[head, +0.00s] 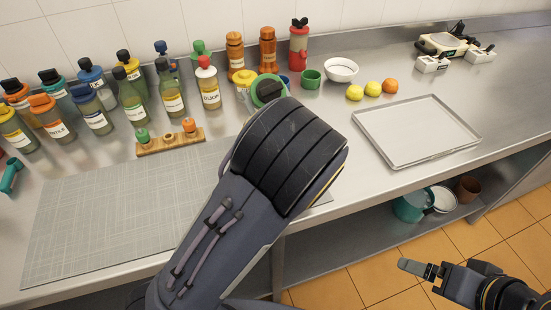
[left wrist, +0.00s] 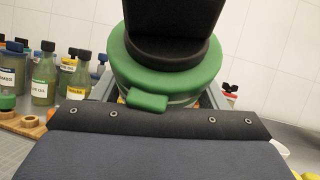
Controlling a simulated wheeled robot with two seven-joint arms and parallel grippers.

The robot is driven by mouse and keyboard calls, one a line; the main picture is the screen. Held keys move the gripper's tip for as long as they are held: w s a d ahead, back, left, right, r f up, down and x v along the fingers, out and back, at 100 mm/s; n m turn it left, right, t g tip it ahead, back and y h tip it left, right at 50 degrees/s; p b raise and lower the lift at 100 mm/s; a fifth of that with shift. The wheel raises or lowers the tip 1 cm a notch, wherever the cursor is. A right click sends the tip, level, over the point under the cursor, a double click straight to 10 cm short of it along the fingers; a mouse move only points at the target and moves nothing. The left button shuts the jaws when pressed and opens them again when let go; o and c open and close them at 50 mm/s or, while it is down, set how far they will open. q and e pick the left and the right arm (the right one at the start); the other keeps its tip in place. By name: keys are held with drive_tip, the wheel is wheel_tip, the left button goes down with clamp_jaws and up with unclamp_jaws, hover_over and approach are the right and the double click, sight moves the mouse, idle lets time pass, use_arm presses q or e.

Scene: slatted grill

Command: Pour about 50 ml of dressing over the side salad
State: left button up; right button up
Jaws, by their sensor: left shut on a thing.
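A container with a green collar and black cap fills the top middle of the left wrist view (left wrist: 165,68). It also shows in the head view (head: 268,90), just beyond my left arm. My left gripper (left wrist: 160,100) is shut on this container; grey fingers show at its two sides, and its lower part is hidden. In the head view my forearm hides that gripper. My right gripper (head: 422,270) is low at the right, over the floor, away from the counter; its finger opening is unclear. No salad is recognisable in either view.
Several labelled bottles (head: 97,110) stand along the wall at left. A wooden holder (head: 170,143) stands before them. A white bowl (head: 341,69), green cup (head: 311,79), fruits (head: 373,89) and metal tray (head: 415,132) are at right. The grey mat (head: 110,215) is largely clear.

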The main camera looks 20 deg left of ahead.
sight(264, 80)
use_arm(q)
drive_tip(key=shift+s+r+n+t+y, duration=0.1)
drive_tip(key=shift+r+n+t+y, duration=0.15)
drive_tip(key=shift+r, duration=0.65)
drive_tip(key=shift+r+n+t+y, duration=0.15)
drive_tip(key=shift+r+y, duration=0.2)
drive_tip(key=shift+r, duration=0.55)
idle(0.7)
drive_tip(key=shift+r+b, duration=0.25)
drive_tip(key=shift+b, duration=0.05)
idle(0.8)
